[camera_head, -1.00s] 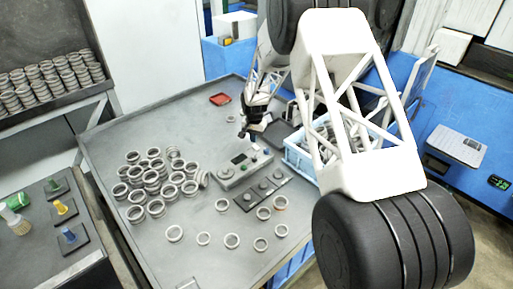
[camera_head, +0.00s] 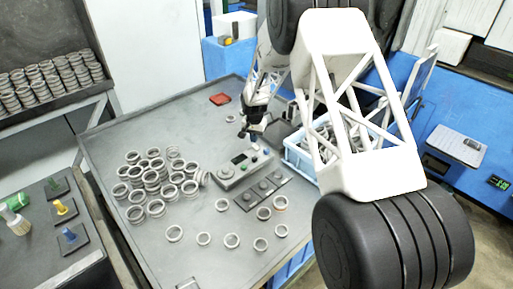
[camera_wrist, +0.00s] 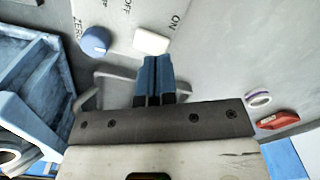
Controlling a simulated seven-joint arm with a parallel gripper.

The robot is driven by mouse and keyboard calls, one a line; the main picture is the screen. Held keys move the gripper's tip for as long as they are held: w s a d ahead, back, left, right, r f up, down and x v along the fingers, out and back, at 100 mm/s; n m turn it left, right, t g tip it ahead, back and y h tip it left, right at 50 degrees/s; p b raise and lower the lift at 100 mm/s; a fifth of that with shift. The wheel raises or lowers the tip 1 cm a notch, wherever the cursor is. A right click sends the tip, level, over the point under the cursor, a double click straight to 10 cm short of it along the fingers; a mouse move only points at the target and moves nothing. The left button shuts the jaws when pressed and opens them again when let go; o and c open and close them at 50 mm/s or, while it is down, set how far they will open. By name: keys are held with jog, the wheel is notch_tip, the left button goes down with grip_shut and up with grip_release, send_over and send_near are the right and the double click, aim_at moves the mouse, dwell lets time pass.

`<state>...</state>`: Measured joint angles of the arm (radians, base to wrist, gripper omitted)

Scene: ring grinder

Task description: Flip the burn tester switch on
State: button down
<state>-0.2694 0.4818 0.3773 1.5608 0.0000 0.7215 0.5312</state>
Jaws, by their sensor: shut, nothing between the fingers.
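The burn tester (camera_head: 229,179) is a grey box with a dark display and small knobs, in the middle of the table in the head view. In the wrist view its pale panel (camera_wrist: 120,22) shows the letters ZERO, OFF and ON. A white switch (camera_wrist: 151,41) sits below the OFF and ON marks, beside a blue round knob (camera_wrist: 95,41). My gripper (camera_wrist: 154,62) has its blue fingers together, empty, with the tips just below the white switch in the picture. Contact cannot be told. In the head view my gripper (camera_head: 243,134) is just behind the tester.
Many metal rings (camera_head: 155,180) lie left of the tester, with several loose ones in front. A dark plate with round pads (camera_head: 263,188) lies beside the tester. A light blue crate (camera_head: 299,160) stands to its right.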

aim_at(254, 145)
jog(key=shift+f, duration=1.3)
dwell(1.4)
jog(key=shift+r, duration=3.5)
